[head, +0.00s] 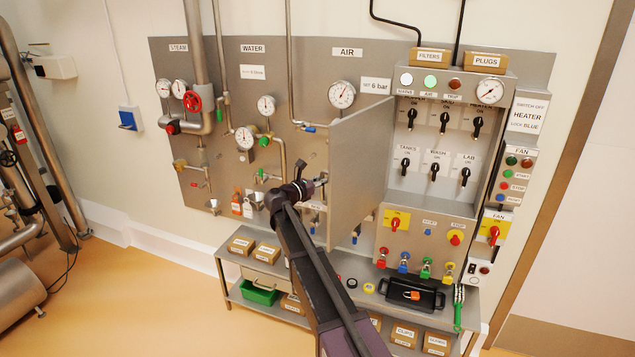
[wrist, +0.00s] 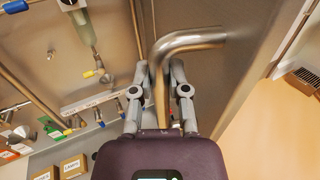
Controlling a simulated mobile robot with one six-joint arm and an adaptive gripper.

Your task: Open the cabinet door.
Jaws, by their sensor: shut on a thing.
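The cabinet (head: 430,180) is on the wall panel in the head view, its upper front uncovered, with rows of black switches showing inside. Its grey metal door (head: 362,150) stands swung out at the cabinet's left side, jutting from the wall. In the wrist view my gripper (wrist: 160,78) is shut on the door's bent metal bar handle (wrist: 188,40), which passes between the fingers. The door's face (wrist: 240,75) is to the right there. The handle is hard to make out in the head view.
Pipes, gauges and valves cover the wall panel (head: 260,85) left of the door. Below is a shelf bench (head: 345,300) with boxes, a green bin (head: 261,293) and a black case (head: 411,295). A fan control box (head: 505,195) is right of the cabinet.

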